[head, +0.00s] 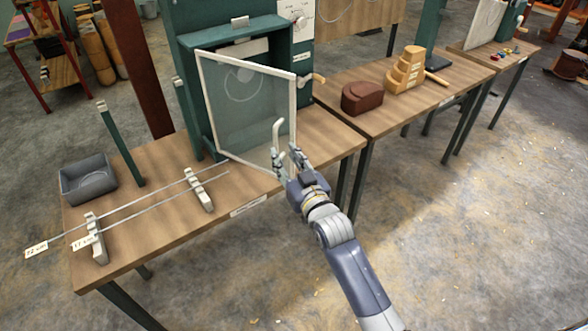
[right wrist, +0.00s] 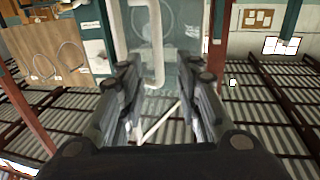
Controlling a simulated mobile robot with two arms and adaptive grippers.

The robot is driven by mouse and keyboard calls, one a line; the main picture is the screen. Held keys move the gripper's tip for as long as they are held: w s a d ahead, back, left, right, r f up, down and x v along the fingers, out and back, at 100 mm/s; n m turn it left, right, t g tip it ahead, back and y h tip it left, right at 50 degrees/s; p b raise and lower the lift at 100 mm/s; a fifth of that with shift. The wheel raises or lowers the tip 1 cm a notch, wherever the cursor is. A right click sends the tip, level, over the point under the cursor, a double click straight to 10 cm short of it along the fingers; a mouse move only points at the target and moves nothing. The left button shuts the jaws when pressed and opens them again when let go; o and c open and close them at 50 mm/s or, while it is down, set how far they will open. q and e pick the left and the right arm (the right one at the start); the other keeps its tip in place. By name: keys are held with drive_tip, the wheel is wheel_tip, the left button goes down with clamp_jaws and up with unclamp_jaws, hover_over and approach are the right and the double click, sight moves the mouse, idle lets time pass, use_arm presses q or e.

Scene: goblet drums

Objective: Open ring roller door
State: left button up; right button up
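The ring roller door (head: 245,110) is a clear panel in a white frame on the front of a green cabinet (head: 190,100). It stands partly open, its right edge swung out from the cabinet. A white bar handle (head: 277,135) is on the door's right part; the handle also shows in the right wrist view (right wrist: 158,45). My right gripper (head: 287,160) is at the handle's lower end. In the right wrist view its fingers (right wrist: 163,85) are apart, with the handle between or just beyond the tips; contact is unclear. My left gripper is out of view.
The wooden bench (head: 150,235) holds a grey bin (head: 88,180) and two long rods on white stands (head: 200,190). A second table at right bears a brown block (head: 362,98) and stepped wooden pieces (head: 407,70).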

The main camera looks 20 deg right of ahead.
drive_tip(key=s, duration=0.4)
drive_tip(key=shift+s+d, duration=0.3)
drive_tip(key=shift+d, duration=0.1)
